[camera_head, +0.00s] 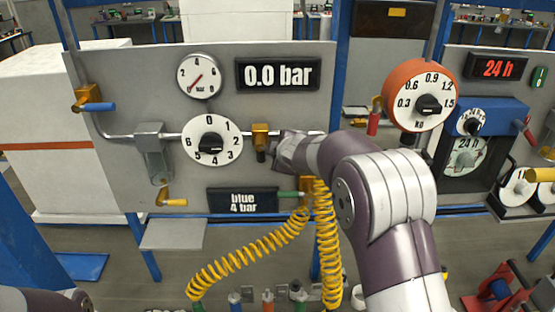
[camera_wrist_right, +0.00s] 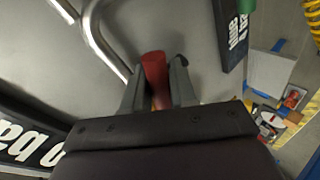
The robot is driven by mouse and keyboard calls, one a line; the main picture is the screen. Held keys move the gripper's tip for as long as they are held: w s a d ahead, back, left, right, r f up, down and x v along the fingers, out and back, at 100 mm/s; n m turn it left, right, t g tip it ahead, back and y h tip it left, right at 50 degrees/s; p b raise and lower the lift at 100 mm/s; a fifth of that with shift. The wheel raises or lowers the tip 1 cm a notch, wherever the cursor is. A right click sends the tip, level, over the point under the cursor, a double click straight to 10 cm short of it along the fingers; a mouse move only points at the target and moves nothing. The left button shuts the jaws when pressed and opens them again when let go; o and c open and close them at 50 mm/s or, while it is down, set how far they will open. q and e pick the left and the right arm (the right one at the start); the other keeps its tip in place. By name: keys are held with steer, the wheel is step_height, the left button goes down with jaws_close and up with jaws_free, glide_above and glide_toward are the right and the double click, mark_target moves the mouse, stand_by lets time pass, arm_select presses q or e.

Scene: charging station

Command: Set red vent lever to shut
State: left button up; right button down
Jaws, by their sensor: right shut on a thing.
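The red vent lever (camera_wrist_right: 156,76) shows in the right wrist view as a red handle between my two fingers. My right gripper (camera_wrist_right: 160,82) is shut on it, with a finger on each side. In the head view my right gripper (camera_head: 283,152) is at the grey panel, just right of a brass valve (camera_head: 260,138). My arm and gripper hide the lever there. The pressure display (camera_head: 277,74) reads 0.0 bar and the round gauge (camera_head: 198,77) needle points to the lower left. My left gripper is out of view.
The grey panel (camera_head: 130,75) also bears a blue lever (camera_head: 97,107), a yellow lever (camera_head: 172,202) and a numbered dial (camera_head: 211,140). A yellow coiled hose (camera_head: 250,252) hangs below my right arm. Another red lever (camera_head: 373,123) is beside the orange dial (camera_head: 420,92).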

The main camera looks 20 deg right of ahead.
steer(key=shift+r+n+g+h+b, duration=0.4)
steer(key=shift+r+n+h+b, duration=0.5)
steer(key=shift+n+h+b, duration=0.15)
steer(key=shift+d, duration=0.1)
steer(key=c, duration=1)
jaws_free()
steer(key=shift+r, duration=0.1)
steer(key=shift+c, duration=0.2)
steer(key=shift+s+a, duration=0.2)
steer(key=shift+s+r, duration=0.2)
steer(key=shift+s, duration=0.05)
steer(key=b+v, duration=0.2)
steer(key=v, duration=1)
steer(key=shift+a, duration=0.2)
